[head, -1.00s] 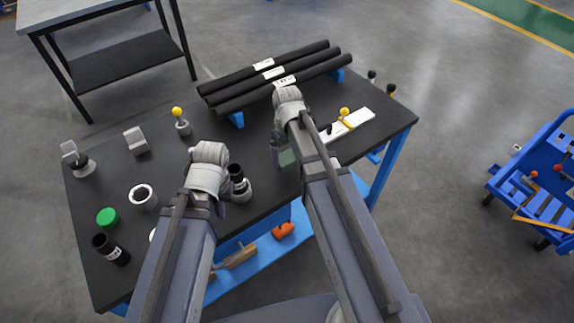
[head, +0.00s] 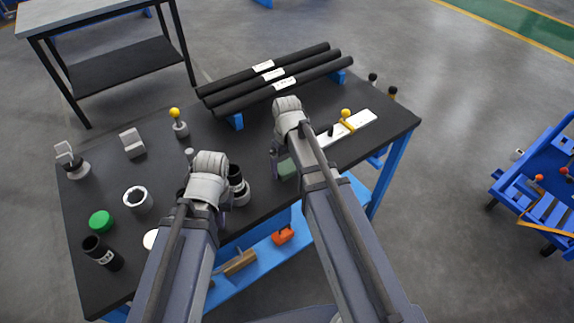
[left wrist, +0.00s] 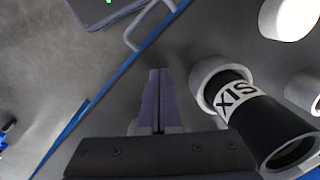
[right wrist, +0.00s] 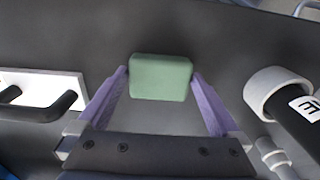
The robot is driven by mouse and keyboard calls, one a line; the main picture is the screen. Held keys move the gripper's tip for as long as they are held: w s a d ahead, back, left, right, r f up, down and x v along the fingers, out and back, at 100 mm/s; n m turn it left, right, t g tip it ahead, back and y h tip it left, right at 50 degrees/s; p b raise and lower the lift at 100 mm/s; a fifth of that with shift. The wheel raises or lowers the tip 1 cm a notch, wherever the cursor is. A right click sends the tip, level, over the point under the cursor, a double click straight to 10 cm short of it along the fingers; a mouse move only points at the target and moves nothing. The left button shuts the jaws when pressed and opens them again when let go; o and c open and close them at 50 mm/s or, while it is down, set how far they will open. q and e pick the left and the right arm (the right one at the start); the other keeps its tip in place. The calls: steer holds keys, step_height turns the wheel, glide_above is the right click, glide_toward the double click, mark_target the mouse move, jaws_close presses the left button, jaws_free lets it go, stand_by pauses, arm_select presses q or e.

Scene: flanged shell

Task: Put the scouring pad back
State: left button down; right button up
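The scouring pad is a small green block (head: 288,168) on the right part of the dark table in the head view. In the right wrist view the pad (right wrist: 161,77) fills the gap between my right gripper's fingertips (right wrist: 161,76), which touch its two short sides. My right gripper (head: 285,160) is shut on it; the height above the table is hard to tell. My left gripper (left wrist: 160,73) is shut and empty, its fingers together, near the front table edge beside a black tube with a light flange (left wrist: 258,112). In the head view my left arm partly hides that gripper.
A white strip (head: 362,122) with a black peg and yellow knob lies right of the pad. Three black rods (head: 272,76) rest on blue supports behind. A green lid (head: 101,221), white ring (head: 138,199) and black cup (head: 102,253) stand at left. The table centre is fairly clear.

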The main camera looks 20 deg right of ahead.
mark_target(287, 167)
step_height(287, 167, up, 12)
steer(key=p, duration=1.3)
arm_select(q)
step_height(287, 167, up, 12)
steer(key=shift+r+b, duration=0.15)
steer(key=shift+b, duration=0.2)
arm_select(e)
steer(key=s+a+h, duration=0.1)
steer(key=s+a, duration=0.9)
steer(key=s, duration=0.4)
steer(key=shift+a+r, duration=0.25)
